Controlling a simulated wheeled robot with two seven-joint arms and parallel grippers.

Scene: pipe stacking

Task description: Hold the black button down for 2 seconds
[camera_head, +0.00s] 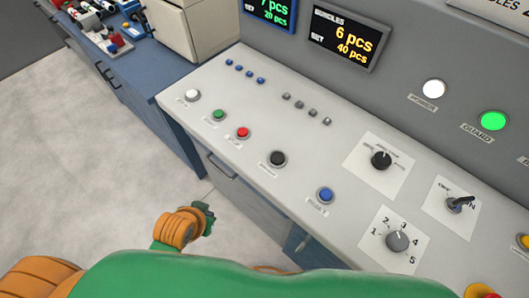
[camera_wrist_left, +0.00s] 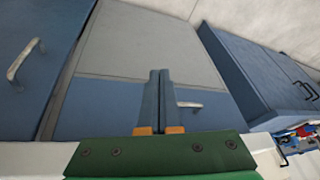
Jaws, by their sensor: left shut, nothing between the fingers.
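The black button (camera_head: 277,158) sits on the sloping light grey panel in the head view, right of the red button, with a small label below it. It looks unpressed, and nothing touches it. My left gripper (camera_head: 206,212) is in front of the panel's front edge, below and left of the black button, apart from it. In the left wrist view its two fingers (camera_wrist_left: 160,72) are together, empty, against a backdrop of cabinet fronts. The black button does not show in the left wrist view. My right gripper is in neither view.
A red button (camera_head: 242,132), green button (camera_head: 218,114), white button (camera_head: 193,95) and blue button (camera_head: 325,194) share the panel. Right are a black knob (camera_head: 381,160), a key-like switch (camera_head: 460,203) and a grey dial (camera_head: 397,240). Floor (camera_head: 90,150) is clear at left.

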